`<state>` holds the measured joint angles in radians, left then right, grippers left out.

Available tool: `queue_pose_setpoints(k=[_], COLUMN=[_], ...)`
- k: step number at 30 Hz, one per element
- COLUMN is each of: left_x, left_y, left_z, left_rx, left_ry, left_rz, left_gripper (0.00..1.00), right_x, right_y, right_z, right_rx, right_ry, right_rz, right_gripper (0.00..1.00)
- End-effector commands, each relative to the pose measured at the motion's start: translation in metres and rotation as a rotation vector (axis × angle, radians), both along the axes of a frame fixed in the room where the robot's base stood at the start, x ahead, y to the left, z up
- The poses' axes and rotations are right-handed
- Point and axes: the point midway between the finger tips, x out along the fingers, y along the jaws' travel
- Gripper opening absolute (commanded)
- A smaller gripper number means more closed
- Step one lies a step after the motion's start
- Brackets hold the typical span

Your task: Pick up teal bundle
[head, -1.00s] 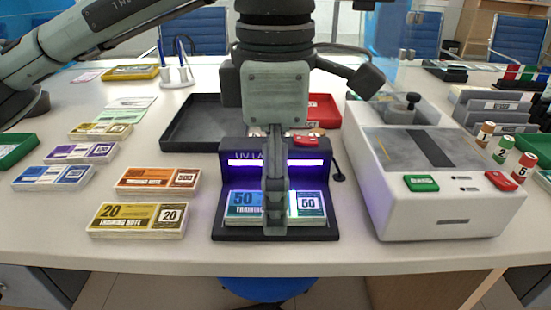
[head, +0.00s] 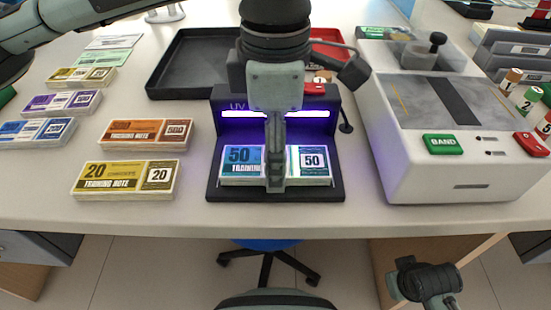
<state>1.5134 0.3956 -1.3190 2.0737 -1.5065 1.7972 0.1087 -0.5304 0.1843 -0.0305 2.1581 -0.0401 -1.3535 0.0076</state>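The teal bundle (head: 313,165), a stack of notes marked 50, lies flat on the dark base of the UV lamp (head: 230,122), under its violet light. My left gripper (head: 276,180) points straight down at the middle of the bundle and covers part of it. Its fingers are seen edge-on, one behind the other, so I cannot tell their opening or whether they touch the bundle. Part of my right arm's end (head: 425,283) shows low at the right, below the counter edge and far from the bundle; its fingers are not clear.
A yellow 20 bundle (head: 125,180) and an orange bundle (head: 146,134) lie left of the lamp. More bundles lie further left. A black tray (head: 180,80) is behind the lamp. A white machine with a green BAND button (head: 443,144) stands to the right.

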Motion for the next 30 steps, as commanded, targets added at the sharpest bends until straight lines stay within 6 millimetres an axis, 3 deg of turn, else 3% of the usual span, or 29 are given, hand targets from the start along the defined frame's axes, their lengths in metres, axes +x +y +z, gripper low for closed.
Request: queue_pose_setpoints(k=[6,17,25,30], left_x=[0.0,0.0,0.0,0.001], left_y=[0.0,0.0,0.0,0.0], left_z=[-0.001,0.0,0.002,0.017], left_rx=[0.0,0.0,0.0,-0.002], left_ry=[0.0,0.0,-0.001,-0.002], left_rz=[0.0,0.0,0.0,0.0], left_gripper=[0.61,0.16,0.15,0.15], right_x=[0.006,0.002,0.001,0.0], right_y=[0.001,0.001,0.001,0.001], right_z=[0.004,0.003,0.002,0.002], right_rx=[0.001,0.002,0.001,0.001], right_ry=[-0.016,-0.007,-0.005,-0.003], right_rz=[0.002,0.002,0.001,0.001], right_gripper=[0.0,0.0,0.0,0.0])
